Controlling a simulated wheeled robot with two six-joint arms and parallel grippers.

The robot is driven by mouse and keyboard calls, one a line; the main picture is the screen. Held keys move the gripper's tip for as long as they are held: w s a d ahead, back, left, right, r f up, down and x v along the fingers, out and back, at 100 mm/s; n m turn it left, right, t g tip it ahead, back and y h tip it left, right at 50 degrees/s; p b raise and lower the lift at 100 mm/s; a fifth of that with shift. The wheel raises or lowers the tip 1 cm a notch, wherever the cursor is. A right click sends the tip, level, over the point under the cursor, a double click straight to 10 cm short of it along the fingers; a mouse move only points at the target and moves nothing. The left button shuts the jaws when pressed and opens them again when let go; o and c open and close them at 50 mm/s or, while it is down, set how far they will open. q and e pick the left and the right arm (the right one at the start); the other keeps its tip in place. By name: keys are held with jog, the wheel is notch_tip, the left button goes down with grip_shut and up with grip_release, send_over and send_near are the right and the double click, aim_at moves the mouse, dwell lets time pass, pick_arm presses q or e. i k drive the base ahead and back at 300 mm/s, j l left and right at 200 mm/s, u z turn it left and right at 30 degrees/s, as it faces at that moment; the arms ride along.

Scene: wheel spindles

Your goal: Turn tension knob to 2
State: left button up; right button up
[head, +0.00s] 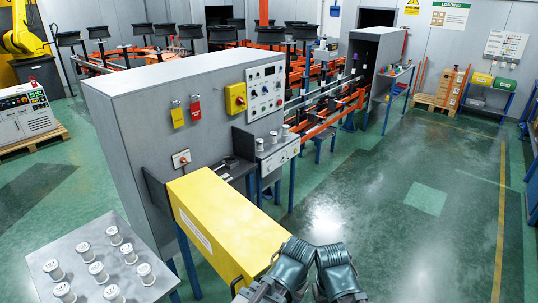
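A grey control panel (265,90) with several small dark knobs, buttons and lights is on the side of the grey machine cabinet. Its labels are too small to read, so I cannot tell which knob is the tension knob or where it points. A small white box with a red-orange knob (181,159) sits lower on the same wall. My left arm (292,262) and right arm (335,268) show side by side at the bottom, below and away from the panel. I cannot make out their fingertips or anything held.
A yellow box-shaped cover (228,222) juts out in front of the cabinet. A grey table (75,265) with several white spools stands at bottom left. A small bench (278,152) with several white spools is under the panel. The green floor (400,230) to the right is clear.

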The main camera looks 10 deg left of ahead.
aim_at(229, 159)
jog(key=i+z, duration=0.35)
jog(key=i, duration=0.35)
jog(key=i+z, duration=0.45)
jog(key=i, duration=0.35)
jog(key=i+u, duration=0.35)
jog(key=i, duration=0.4)
jog(key=i+u, duration=0.2)
jog(key=u, duration=0.15)
jog(key=i+u, duration=0.45)
jog(key=u, duration=0.25)
jog(key=i+j+u, duration=0.1)
jog(key=u, duration=0.25)
jog(key=i+u, duration=0.35)
jog(key=i+l+u, duration=0.1)
jog(key=u, duration=0.25)
jog(key=i+z, duration=0.1)
jog(key=i, duration=0.3)
